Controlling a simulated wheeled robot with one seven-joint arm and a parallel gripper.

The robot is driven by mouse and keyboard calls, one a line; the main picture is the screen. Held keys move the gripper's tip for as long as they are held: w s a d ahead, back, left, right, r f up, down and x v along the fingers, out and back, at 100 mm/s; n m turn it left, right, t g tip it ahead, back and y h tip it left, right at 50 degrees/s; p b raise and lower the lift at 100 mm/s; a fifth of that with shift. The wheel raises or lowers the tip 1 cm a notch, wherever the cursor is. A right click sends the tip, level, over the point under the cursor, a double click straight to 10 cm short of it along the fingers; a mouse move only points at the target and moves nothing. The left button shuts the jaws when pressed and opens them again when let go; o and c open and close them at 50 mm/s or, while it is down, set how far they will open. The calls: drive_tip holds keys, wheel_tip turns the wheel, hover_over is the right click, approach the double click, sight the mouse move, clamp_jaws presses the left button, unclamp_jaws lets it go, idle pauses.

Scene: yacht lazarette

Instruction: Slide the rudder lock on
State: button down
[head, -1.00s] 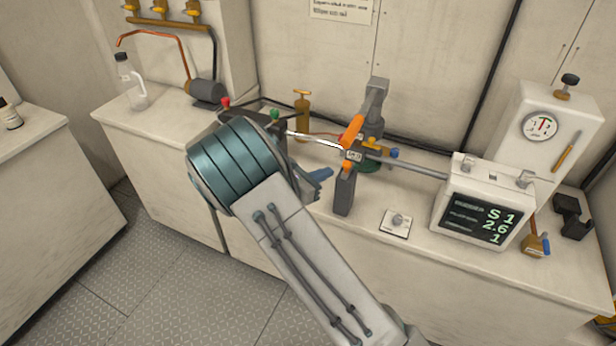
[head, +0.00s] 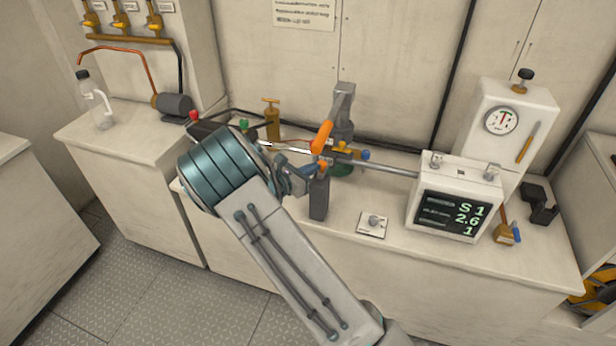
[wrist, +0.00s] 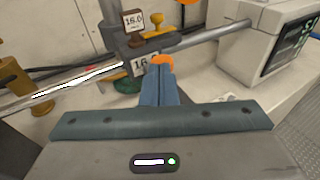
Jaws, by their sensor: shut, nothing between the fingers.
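A small orange piece (head: 323,164) sits on the steel rod (head: 375,166) above a dark grey post (head: 319,198); it may be the rudder lock, but I cannot tell for sure. In the wrist view the orange piece (wrist: 162,60) shows right at my fingertips, below a label reading about 16. A larger orange handle (head: 321,137) rises just above it in the head view. My gripper (head: 306,172) is shut and empty, its blue fingers pointing at the orange piece. The wrist view shows the closed fingers (wrist: 158,68); whether they touch it is unclear.
A white display box (head: 458,197) stands on the counter (head: 480,255) to the right, at the rod's end. A small knob plate (head: 373,224) lies in front of the rod. A brass pump-like cylinder (head: 271,122) and a dark bracket (head: 539,204) are nearby. The counter's front is mostly clear.

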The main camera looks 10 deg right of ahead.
drive_tip(key=shift+w+d, duration=0.2)
drive_tip(key=shift+w, duration=0.05)
drive_tip(key=shift+r, duration=0.1)
drive_tip(key=shift+s+a, duration=0.15)
drive_tip(key=shift+a, duration=0.1)
drive_tip(key=b+v, duration=0.1)
drive_tip(key=v, duration=1.2)
drive_tip(key=shift+s+a, duration=0.2)
drive_tip(key=shift+a, duration=0.1)
